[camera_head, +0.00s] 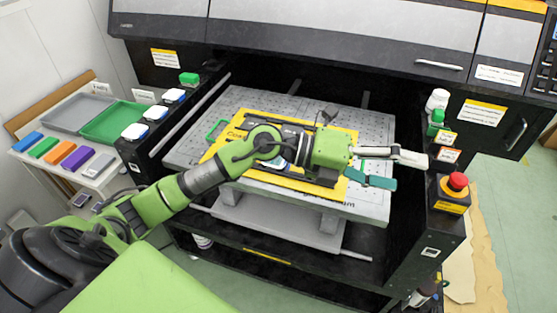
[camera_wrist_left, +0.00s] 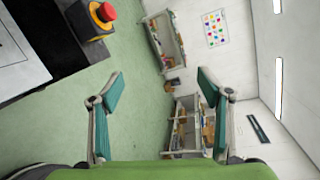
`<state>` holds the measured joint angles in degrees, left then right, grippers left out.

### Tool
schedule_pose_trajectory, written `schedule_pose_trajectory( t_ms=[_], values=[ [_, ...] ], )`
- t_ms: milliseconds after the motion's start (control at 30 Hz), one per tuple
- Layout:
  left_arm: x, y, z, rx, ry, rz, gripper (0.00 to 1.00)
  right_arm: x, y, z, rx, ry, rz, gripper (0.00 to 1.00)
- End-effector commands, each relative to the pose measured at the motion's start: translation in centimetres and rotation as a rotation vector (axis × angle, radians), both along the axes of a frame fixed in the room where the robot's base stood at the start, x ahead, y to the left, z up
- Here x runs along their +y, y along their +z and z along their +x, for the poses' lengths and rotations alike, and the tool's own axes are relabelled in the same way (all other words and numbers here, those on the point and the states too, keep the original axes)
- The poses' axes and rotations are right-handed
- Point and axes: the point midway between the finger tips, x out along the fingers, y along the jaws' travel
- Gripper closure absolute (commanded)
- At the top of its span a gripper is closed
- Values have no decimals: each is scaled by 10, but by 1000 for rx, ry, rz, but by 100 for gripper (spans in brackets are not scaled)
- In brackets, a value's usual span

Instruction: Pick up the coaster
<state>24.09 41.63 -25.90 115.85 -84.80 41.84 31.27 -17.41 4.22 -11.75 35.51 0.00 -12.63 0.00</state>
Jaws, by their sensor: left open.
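I cannot make out a coaster for certain in either view. My left gripper (camera_head: 408,170) is open over the right part of the grey perforated bed (camera_head: 376,128), pointing right. My left arm crosses the bed and hides part of the yellow-and-black board (camera_head: 345,142) lying on it. In the left wrist view my left gripper (camera_wrist_left: 160,76) shows two teal fingers spread wide, with nothing between them but the distant room. My right gripper is not in view.
A red emergency button (camera_head: 457,181) on its yellow-black box stands right of the gripper. White and green bottles (camera_head: 436,118) stand behind it. A grey tray (camera_head: 78,115), a green tray (camera_head: 112,125) and several coloured blocks (camera_head: 60,150) are at left. The machine's cover (camera_head: 330,40) overhangs the back.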

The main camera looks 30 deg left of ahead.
Motion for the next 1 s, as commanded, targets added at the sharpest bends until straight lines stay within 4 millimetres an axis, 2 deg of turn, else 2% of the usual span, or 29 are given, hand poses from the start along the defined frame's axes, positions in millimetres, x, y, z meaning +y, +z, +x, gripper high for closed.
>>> schedule_pose_trajectory(
  t_ms=[67, 133, 167, 200, 267, 300, 400, 500, 600, 667, 1000],
  values=[
    [29, -31, 10, -2, -12, 247, 29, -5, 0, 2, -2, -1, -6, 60],
    [67, -58, 19, 24, 4, 465, 29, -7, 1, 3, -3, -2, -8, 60],
    [87, -67, 24, 40, 21, 556, 29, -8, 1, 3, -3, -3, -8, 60],
    [117, -77, 30, 66, 51, 674, 29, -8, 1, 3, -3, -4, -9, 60],
    [163, -84, 38, 111, 110, 833, 29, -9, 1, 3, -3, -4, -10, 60],
    [194, -86, 41, 144, 155, 926, 29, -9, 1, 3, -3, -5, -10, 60],
    [260, -81, 43, 223, 264, 1105, 29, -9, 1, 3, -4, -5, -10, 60],
    [303, -72, 40, 285, 349, 1214, 29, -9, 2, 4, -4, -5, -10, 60],
    [324, -68, 37, 318, 392, 1263, 29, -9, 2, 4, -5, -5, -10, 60],
    [328, -71, 38, 328, 399, 1273, 29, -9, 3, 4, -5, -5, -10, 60],
    [333, -129, 60, 330, 397, 1273, 29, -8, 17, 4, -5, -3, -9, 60]
  ],
)
